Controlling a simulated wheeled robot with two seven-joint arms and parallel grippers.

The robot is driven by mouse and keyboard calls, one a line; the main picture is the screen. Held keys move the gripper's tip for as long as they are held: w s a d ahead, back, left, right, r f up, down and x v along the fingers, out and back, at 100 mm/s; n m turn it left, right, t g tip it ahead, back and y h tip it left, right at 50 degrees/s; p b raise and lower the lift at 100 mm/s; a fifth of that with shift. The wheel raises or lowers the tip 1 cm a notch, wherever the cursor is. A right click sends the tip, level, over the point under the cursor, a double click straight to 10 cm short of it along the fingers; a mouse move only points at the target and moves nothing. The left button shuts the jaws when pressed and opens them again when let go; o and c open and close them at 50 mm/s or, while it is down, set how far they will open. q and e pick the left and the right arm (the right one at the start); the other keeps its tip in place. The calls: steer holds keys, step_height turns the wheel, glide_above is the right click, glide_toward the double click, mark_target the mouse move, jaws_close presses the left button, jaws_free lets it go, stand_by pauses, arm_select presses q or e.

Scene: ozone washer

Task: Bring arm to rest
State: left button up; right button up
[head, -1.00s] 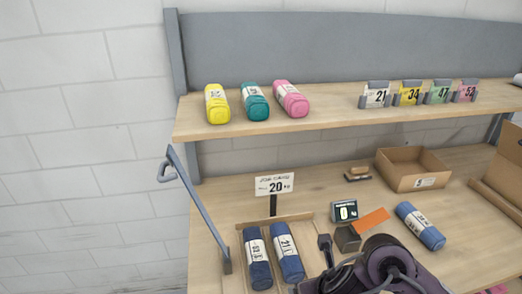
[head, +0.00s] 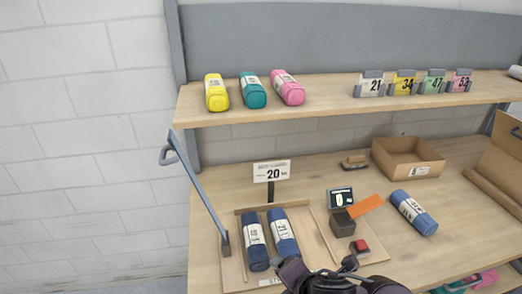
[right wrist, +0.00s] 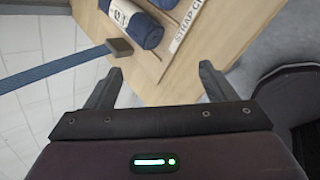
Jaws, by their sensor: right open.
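My right gripper (right wrist: 158,72) is open in the right wrist view, with nothing between its two fingers. It points toward the front left part of the workbench (right wrist: 195,85). In the head view the dark parts of my right arm show at the bottom edge, just in front of the tray; its fingertips cannot be made out there. My left gripper is not in view.
Two blue rolls (head: 255,243) (head: 283,235) lie in a wooden tray (head: 319,230) beside a metal lever (head: 197,190). Three coloured rolls sit on the shelf (head: 320,105).

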steer(key=s+d+f+m+g+h, duration=0.1)
steer(key=s+d+f+m+g, duration=0.15)
steer(key=s+d+m, duration=0.65)
steer(key=s+d+f+m+g+h, duration=0.2)
steer(key=d+f+m, duration=0.15)
steer(key=m, duration=1.15)
step_height(320, 180, down, 34)
steer(key=s+g+b, duration=0.1)
steer(key=s+b, duration=0.1)
steer(key=b, duration=0.2)
steer(key=s+d+f+g+b, duration=0.1)
steer(key=s+d+f+b, duration=0.2)
steer(key=s+f, duration=1.6)
steer(key=shift+d+f, duration=0.65)
steer(key=shift+f, duration=0.1)
